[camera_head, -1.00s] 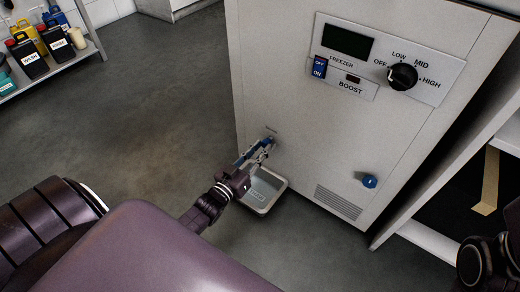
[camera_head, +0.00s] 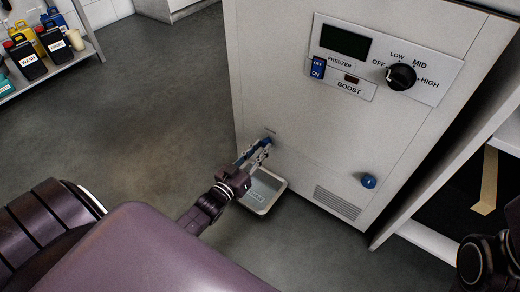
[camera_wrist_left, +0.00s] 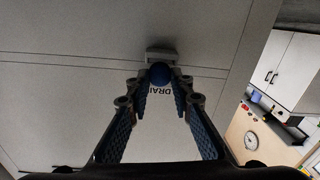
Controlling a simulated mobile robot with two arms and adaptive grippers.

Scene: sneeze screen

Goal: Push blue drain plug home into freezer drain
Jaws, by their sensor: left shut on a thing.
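My left gripper (camera_head: 264,143) reaches to the lower left of the white freezer's front (camera_head: 290,110), at the drain. In the left wrist view, the round blue drain plug (camera_wrist_left: 160,73) sits between the gripper's fingertips (camera_wrist_left: 161,84), which are shut on it. The plug is up against a small pale fitting (camera_wrist_left: 161,55) on the panel, with the word DRAIN (camera_wrist_left: 158,90) beside it. The plug hides the drain opening, so how deep it sits cannot be told. My right gripper is not in view; only a dark part of that arm shows at the right edge.
A metal tray (camera_head: 278,186) stands on the floor below the drain. A round blue knob-like piece (camera_head: 369,181) is on the freezer front to the right, near a vent (camera_head: 337,203). The control panel (camera_head: 330,45) is above. Open floor (camera_head: 140,110) lies to the left.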

